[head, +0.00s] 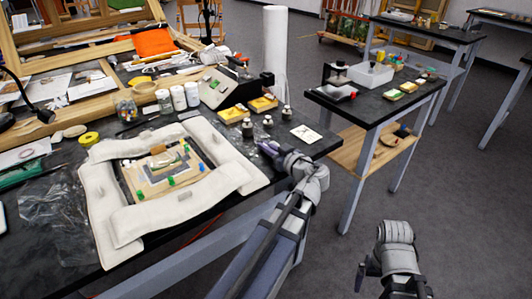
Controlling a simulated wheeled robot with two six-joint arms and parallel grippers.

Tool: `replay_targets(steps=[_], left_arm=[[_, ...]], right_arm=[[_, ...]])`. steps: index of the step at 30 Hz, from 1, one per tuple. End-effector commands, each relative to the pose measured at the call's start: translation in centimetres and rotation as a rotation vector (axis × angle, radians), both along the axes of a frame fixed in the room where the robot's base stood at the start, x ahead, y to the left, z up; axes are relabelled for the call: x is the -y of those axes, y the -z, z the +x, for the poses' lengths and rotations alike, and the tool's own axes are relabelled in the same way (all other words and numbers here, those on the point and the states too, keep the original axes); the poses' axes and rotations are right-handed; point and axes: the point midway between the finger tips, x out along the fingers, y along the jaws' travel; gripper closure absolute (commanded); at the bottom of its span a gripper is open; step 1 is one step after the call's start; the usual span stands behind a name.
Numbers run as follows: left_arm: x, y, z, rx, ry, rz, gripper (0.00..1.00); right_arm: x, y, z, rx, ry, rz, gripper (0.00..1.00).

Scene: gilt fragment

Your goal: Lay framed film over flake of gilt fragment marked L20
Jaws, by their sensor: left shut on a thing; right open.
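The gilt fragment (168,166) lies at the middle of a white padded ring (112,222) on the black table, with small green, blue and orange pieces around it. I cannot read an L20 mark or make out the flake. My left gripper (269,149) is to the right of the ring, low over the table's right part. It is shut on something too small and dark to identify. I cannot pick out the framed film for certain. My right gripper (390,286) is open and empty, over the floor at the lower right, away from the table.
Small knobbed weights (248,128), yellow boxes (262,104) and a white card (305,134) are near my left gripper. Jars (179,97) and a grey device (223,88) stand behind the ring. Crumpled clear sheet (60,215) lies left. A side table (425,92) stands right.

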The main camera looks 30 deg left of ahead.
Motion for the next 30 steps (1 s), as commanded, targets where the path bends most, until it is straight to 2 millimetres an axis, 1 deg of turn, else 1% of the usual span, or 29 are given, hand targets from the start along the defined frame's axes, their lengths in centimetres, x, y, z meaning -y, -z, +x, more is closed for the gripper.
replay_targets(steps=[5, 11, 12, 19, 26, 28, 30], left_arm=[[0.0, -0.2, 0.0, 0.000, 0.000, 0.000, 1.00], [0.0, 0.5, 0.0, 0.000, 0.000, 0.000, 1.00], [0.0, 0.3, 0.0, 0.000, 0.000, 0.000, 0.89], [0.0, 0.2, 0.0, 0.000, 0.000, 0.000, 0.64], [0.0, 0.2, 0.0, 0.000, 0.000, 0.000, 0.64], [0.3, 0.1, -0.1, 0.000, 0.001, 0.000, 0.64], [1.1, 0.0, -0.4, 0.000, 0.003, 0.000, 0.64]], right_arm=[[0.0, -0.2, 0.0, 0.000, 0.000, 0.000, 0.00], [0.0, 0.5, 0.0, 0.000, 0.000, 0.000, 0.00], [0.0, 0.3, 0.0, 0.000, 0.000, 0.000, 0.00], [0.0, 0.2, 0.0, 0.000, 0.000, 0.000, 0.00], [0.0, 0.2, 0.0, 0.000, 0.000, 0.000, 0.00], [0.0, 0.1, 0.0, 0.000, 0.000, 0.000, 0.00], [0.0, 0.0, 0.0, 0.000, 0.000, 0.000, 0.00]])
